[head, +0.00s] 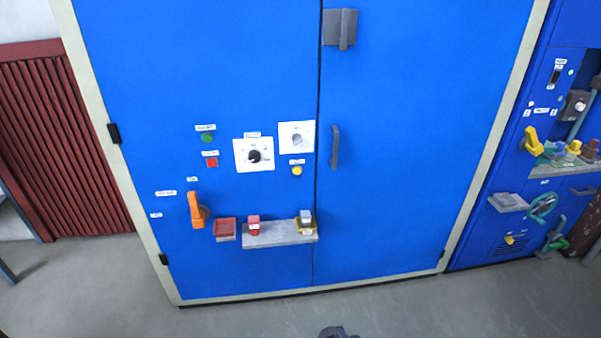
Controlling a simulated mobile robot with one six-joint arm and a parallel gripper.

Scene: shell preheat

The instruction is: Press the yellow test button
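The yellow test button (297,170) is a small round button on the left door of the blue cabinet (420,120). It sits below a white square panel with a grey dial (297,138) and just under a small white label. My gripper (338,332) may be the dark grey part at the bottom edge of the head view. Only its tip shows, well below the button and apart from the cabinet. Its fingers cannot be made out.
Near the button are a black knob (254,156), a green button (207,138), a red button (211,162) and an orange lever (196,211). A grey shelf (275,236) with small blocks juts out below. A door handle (335,147) is to the right. The floor in front is clear.

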